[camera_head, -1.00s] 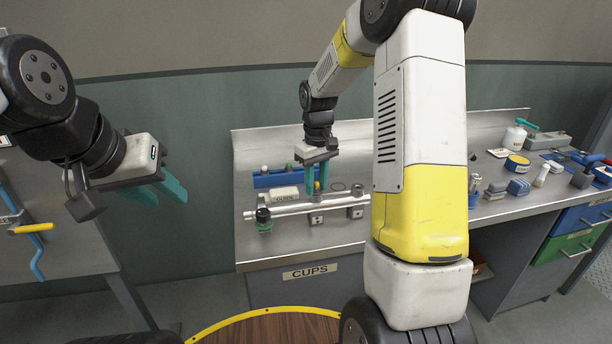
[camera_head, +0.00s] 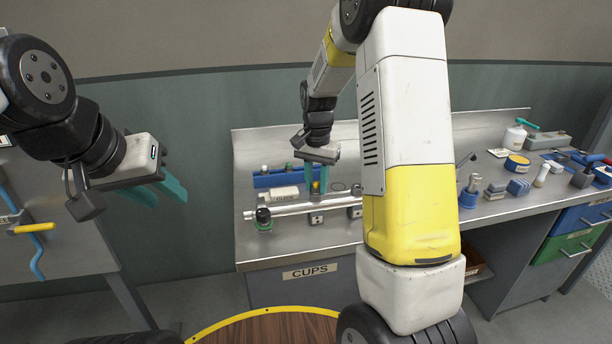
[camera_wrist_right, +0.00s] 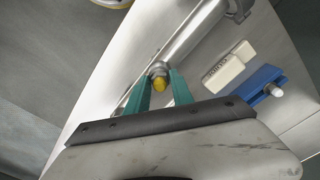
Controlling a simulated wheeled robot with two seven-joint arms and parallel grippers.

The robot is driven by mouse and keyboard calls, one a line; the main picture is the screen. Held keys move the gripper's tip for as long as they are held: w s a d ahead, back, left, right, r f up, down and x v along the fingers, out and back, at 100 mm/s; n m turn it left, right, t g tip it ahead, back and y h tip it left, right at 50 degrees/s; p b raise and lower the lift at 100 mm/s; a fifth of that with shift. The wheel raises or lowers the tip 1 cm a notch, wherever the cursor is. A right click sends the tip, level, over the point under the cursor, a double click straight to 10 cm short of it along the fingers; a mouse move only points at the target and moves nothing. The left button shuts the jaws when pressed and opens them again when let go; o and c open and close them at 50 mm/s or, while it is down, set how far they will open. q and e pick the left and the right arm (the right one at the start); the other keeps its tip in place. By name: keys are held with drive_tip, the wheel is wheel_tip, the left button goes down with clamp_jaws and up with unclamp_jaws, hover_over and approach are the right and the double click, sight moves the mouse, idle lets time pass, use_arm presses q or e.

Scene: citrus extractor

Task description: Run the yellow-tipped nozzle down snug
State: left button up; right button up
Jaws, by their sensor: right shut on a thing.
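The yellow-tipped nozzle (camera_wrist_right: 159,82) stands on the metal pipe (camera_wrist_right: 196,32) in the right wrist view, with its yellow end facing the camera. Its yellow tip also shows small in the head view (camera_head: 316,187). My right gripper (camera_wrist_right: 160,77) is shut on the nozzle, one teal finger on each side of it. In the head view my right gripper (camera_head: 316,184) reaches down over the pipe (camera_head: 290,209). The thread under the nozzle is hidden. My left gripper (camera_head: 166,187) is open and empty, in the air left of the bench.
A blue rack (camera_head: 272,180) and a pale labelled block (camera_head: 286,193) lie close behind the pipe. A dark knob with a green base (camera_head: 263,216) is at the pipe's left end. Several tools and containers stand on the bench's right side.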

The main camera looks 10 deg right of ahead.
drive_tip(key=o, duration=0.7)
drive_tip(key=shift+o, duration=0.2)
drive_tip(key=n, duration=1.2)
